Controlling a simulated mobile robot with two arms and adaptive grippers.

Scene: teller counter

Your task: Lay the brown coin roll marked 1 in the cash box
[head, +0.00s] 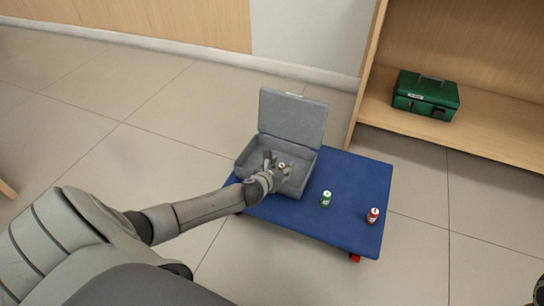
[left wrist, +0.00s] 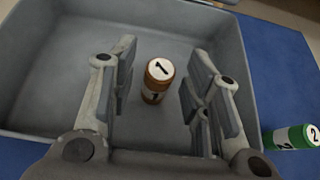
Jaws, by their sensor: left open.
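The open grey cash box (head: 240,168) stands on the blue platform with its lid raised at the back. The brown coin roll (head: 282,165), marked 1, is inside the box; its white end faces up in the left wrist view (left wrist: 157,82). It looks upright or slightly tilted. My left gripper (head: 277,168) reaches into the box. In the left wrist view its fingers (left wrist: 160,95) are open on both sides of the roll, with a gap on each side. The roll's contact with the box floor is hard to tell.
A green roll (head: 326,199) marked 2 stands right of the box on the blue platform (head: 350,180). A red roll (head: 373,215) stands near the platform's right edge. A green case (head: 426,95) sits on a wooden shelf behind. The platform's right back is clear.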

